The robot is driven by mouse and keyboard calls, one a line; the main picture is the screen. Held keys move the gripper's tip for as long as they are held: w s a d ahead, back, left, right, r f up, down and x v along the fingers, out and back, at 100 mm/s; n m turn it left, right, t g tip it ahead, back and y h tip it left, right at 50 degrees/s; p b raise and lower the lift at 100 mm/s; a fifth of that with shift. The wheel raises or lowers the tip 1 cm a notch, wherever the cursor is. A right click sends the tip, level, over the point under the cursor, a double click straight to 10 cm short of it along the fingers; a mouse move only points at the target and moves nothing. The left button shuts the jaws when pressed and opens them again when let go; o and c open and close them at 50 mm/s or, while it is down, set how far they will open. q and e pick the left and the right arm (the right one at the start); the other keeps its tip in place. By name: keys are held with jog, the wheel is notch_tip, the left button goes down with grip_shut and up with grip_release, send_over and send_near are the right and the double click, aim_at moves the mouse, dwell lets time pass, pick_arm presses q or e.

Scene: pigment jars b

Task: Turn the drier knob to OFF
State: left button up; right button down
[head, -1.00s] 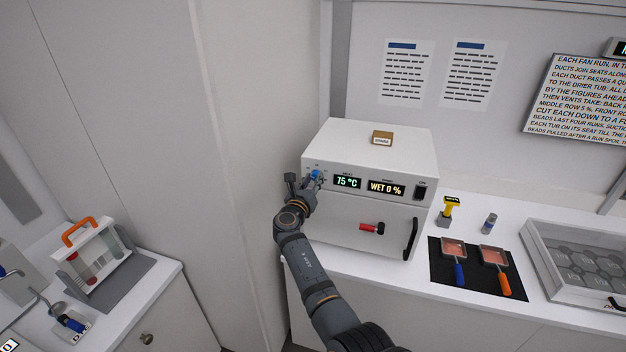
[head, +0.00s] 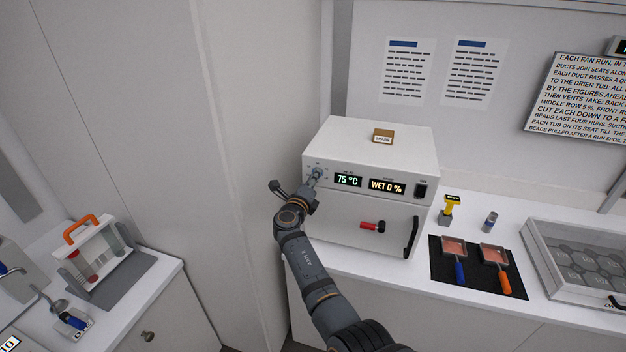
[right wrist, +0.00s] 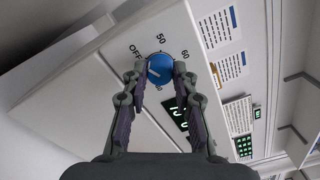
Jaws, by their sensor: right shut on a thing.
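The drier (head: 340,212) is a white box on the counter, its displays reading 75 °C and WET 0 %. In the right wrist view, its blue round knob (right wrist: 159,69) has a dial with OFF, 50 and 60 printed around it. The knob's white mark lies on its left part; I cannot tell exactly which label it points to. My right gripper (right wrist: 159,73) has a finger on each side of the knob and is shut on it. In the head view the right gripper (head: 316,175) hides most of the knob. My left gripper is not in view.
A red-handled latch (head: 373,226) and black door handle (head: 411,237) are on the drier's front. A SPARE block (head: 383,135) lies on top. A black mat (head: 480,283) with two scoops lies to the right. A wall stands close on the left.

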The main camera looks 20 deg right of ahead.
jog(key=shift+s+f+n, duration=0.1)
jog(key=shift+f+n, duration=0.15)
jog(key=shift+n, duration=0.15)
jog(key=c, duration=1.1)
grip_release()
jog(key=shift+o, duration=0.2)
jog(key=shift+r, duration=0.1)
jog(key=shift+r, duration=0.1)
